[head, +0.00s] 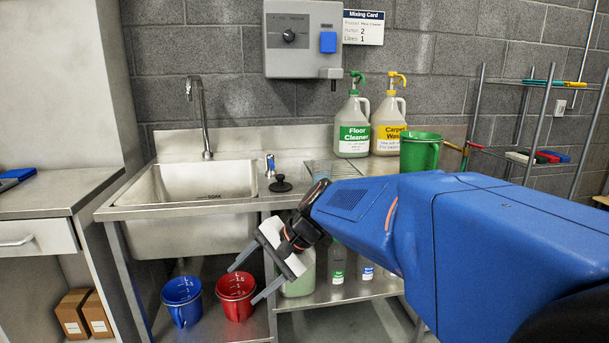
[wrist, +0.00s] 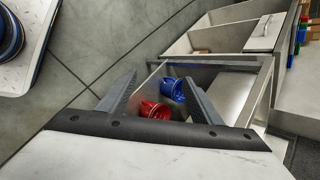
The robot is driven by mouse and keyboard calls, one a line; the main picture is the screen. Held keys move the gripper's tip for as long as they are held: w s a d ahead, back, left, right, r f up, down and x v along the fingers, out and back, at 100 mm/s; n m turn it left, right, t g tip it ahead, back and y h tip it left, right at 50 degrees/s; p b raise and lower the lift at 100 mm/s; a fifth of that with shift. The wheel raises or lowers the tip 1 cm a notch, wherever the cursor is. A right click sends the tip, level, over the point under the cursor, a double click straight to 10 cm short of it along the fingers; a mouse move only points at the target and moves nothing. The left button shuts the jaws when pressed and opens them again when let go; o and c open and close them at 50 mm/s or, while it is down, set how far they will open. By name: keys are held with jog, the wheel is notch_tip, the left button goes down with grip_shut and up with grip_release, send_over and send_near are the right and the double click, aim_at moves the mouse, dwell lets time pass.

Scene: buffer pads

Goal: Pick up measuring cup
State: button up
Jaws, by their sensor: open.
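A green jug-like cup (head: 420,153) stands upright on the right part of the steel counter, partly hidden by my blue arm; it may be the measuring cup, but I see no label on it. A blue bucket with white marks (head: 182,303) and a red bucket with white marks (head: 236,298) stand on the low shelf under the sink. The red bucket (wrist: 150,109) and blue bucket (wrist: 173,90) show between my fingers in the wrist view. My gripper (head: 254,277) is open and empty, in front of the counter, apart from the cup and buckets.
Spray bottles (head: 338,265) stand on the low shelf. A rack (head: 545,125) is at right.

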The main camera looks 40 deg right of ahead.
jog(key=w+d+r+m+t, duration=0.3)
jog(key=w+d+m, duration=0.3)
jog(key=d, duration=0.1)
jog(key=m+t+h, duration=0.7)
jog(key=m+t, duration=0.2)
jog(key=m, duration=0.8)
send_near(314, 166)
jog(key=s+d+f, duration=0.2)
jog(key=s+d, duration=0.1)
jog(key=w, duration=0.5)
jog(key=w+d, duration=0.1)
jog(key=w, duration=1.1)
jog(key=shift+w+d, duration=0.15)
jog(key=shift+d, duration=0.2)
jog(key=c, duration=0.9)
jog(key=shift+r, duration=4.9)
